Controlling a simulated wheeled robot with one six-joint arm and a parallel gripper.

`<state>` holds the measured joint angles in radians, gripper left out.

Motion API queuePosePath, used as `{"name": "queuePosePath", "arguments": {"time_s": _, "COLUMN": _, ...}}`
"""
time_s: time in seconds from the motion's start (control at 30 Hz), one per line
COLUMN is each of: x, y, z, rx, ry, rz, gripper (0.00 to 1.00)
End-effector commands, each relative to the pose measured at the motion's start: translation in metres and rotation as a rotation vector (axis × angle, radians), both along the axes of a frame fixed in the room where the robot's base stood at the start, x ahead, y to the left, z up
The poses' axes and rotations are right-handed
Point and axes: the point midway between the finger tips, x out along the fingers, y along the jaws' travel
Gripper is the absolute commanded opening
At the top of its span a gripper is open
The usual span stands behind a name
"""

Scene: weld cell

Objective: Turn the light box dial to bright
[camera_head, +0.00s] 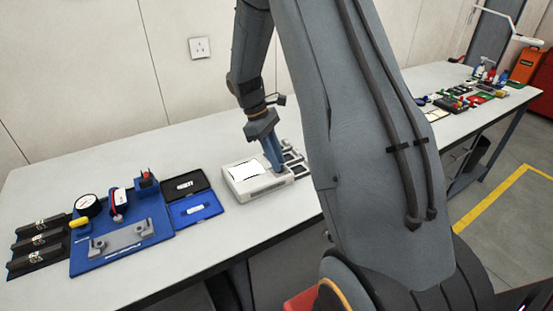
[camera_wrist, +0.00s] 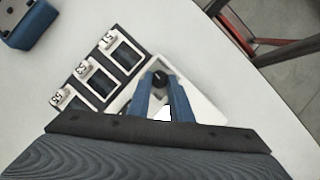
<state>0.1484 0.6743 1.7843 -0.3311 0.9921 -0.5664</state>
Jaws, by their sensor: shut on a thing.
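The light box (camera_head: 246,187) is a white box with a bright lit top panel, standing near the front edge of the bench. Its top also shows in the wrist view (camera_wrist: 208,110), partly hidden behind my gripper. The dial (camera_wrist: 160,78) is a small dark round knob on the box. My gripper (camera_wrist: 158,80) has its two blue fingers closed around the dial, one on each side. In the head view my gripper (camera_head: 277,172) reaches down onto the right end of the box and hides the dial there. The dial's markings cannot be read.
Several framed film pieces with number tags (camera_wrist: 97,72) lie beside the box. To its left are an open blue case (camera_head: 196,208), a blue fixture board (camera_head: 118,238) with a gauge, and black clamps (camera_head: 40,243). Bare bench lies in front.

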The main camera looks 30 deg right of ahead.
Motion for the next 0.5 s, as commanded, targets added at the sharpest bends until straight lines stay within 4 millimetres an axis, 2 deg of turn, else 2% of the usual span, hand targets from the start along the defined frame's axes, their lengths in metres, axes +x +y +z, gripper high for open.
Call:
{"name": "queuePosePath", "arguments": {"time_s": 0.17, "x": 0.0004, "y": -0.0007, "z": 0.0007, "rx": -0.001, "ry": -0.001, "rz": 0.001, "gripper": 0.0}}
{"name": "queuePosePath", "arguments": {"time_s": 0.2, "x": 0.0004, "y": -0.0008, "z": 0.0006, "rx": -0.001, "ry": -0.001, "rz": 0.002, "gripper": 0.26}}
{"name": "queuePosePath", "arguments": {"time_s": 0.27, "x": 0.0003, "y": -0.0007, "z": 0.0006, "rx": -0.001, "ry": -0.001, "rz": 0.002, "gripper": 0.36}}
{"name": "queuePosePath", "arguments": {"time_s": 0.5, "x": 0.0002, "y": -0.0004, "z": 0.0003, "rx": 0.0, "ry": 0.0, "rz": 0.001, "gripper": 0.37}}
